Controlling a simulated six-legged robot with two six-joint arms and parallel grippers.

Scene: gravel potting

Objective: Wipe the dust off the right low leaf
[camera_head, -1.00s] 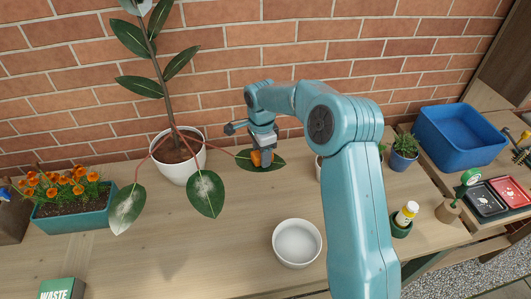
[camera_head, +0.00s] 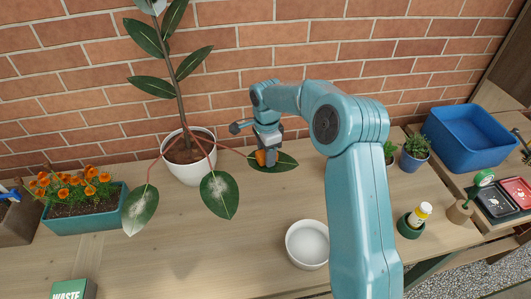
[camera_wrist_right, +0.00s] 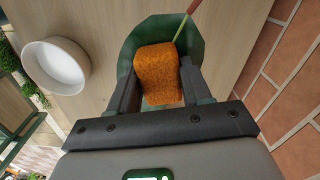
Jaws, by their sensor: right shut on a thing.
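My right gripper (camera_head: 266,157) is shut on an orange sponge (camera_head: 260,157) at the right low leaf (camera_head: 286,162) of the potted plant. In the right wrist view the sponge (camera_wrist_right: 158,72) sits between the two dark fingers, over the green leaf (camera_wrist_right: 130,48); I cannot tell whether it presses on it. The visible part of this leaf looks dark green, and the sponge hides its middle. The middle low leaf (camera_head: 219,195) and the left low leaf (camera_head: 140,209) carry pale dust patches. My left gripper is not in view.
The plant's white pot (camera_head: 190,165) stands against the brick wall. A white bowl (camera_head: 307,244) stands on the table in front; it also shows in the right wrist view (camera_wrist_right: 56,66). A flower planter (camera_head: 80,218) is at left, a blue bin (camera_head: 470,137) at right.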

